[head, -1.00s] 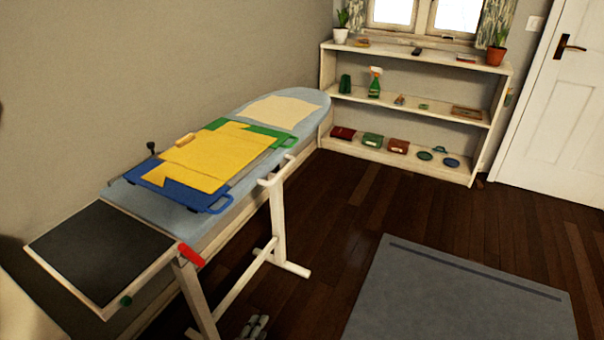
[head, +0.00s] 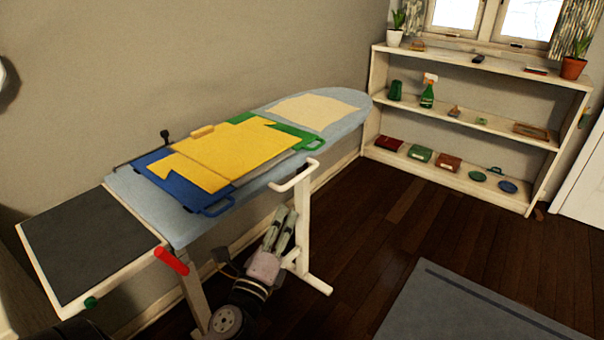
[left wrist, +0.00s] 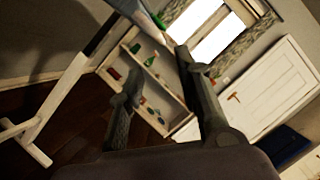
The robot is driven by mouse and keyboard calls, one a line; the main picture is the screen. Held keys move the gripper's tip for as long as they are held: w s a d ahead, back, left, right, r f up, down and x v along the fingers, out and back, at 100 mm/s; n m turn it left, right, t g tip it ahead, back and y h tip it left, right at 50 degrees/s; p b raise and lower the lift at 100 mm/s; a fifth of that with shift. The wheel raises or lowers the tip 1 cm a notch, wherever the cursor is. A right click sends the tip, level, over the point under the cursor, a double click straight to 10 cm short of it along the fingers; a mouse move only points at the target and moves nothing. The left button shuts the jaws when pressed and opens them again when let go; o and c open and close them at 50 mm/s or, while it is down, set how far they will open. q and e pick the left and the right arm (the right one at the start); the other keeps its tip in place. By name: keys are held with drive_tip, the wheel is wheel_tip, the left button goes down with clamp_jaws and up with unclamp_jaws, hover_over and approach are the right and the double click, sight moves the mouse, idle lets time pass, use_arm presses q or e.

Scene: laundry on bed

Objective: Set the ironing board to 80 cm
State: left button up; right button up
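The ironing board (head: 345,98) has a pale blue cover and stands along the wall on white legs (head: 303,225). A red lever (head: 171,261) sticks out under its near end, and a white bar handle (head: 295,177) is at its right side. My left gripper (head: 287,210) is low beside the board, fingers pointing up just below the white handle, near the white leg. In the left wrist view its two fingers (left wrist: 160,62) are apart with nothing between them. A white leg (left wrist: 62,95) and part of the board show at the left there. My right gripper is not seen.
A dark panel (head: 85,240) is at the near end. A white shelf (head: 470,125) stands at the back. Dark floor and a grey rug (head: 470,305) lie to the right.

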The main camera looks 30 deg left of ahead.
use_arm(q)
drive_tip(key=p, duration=0.2)
approach(301, 174)
drive_tip(key=w, duration=0.2)
drive_tip(key=x, duration=0.7)
drive_tip(key=shift+a+f, duration=0.15)
drive_tip(key=shift+a, duration=0.1)
drive_tip(key=shift+w+a, duration=0.15)
drive_tip(key=shift+w, duration=0.3)
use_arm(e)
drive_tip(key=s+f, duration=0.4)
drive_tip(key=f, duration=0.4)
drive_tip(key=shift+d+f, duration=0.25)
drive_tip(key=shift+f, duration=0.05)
use_arm(q)
drive_tip(key=shift+c, duration=0.5)
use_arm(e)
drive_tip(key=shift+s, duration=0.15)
use_arm(q)
clamp_jaws()
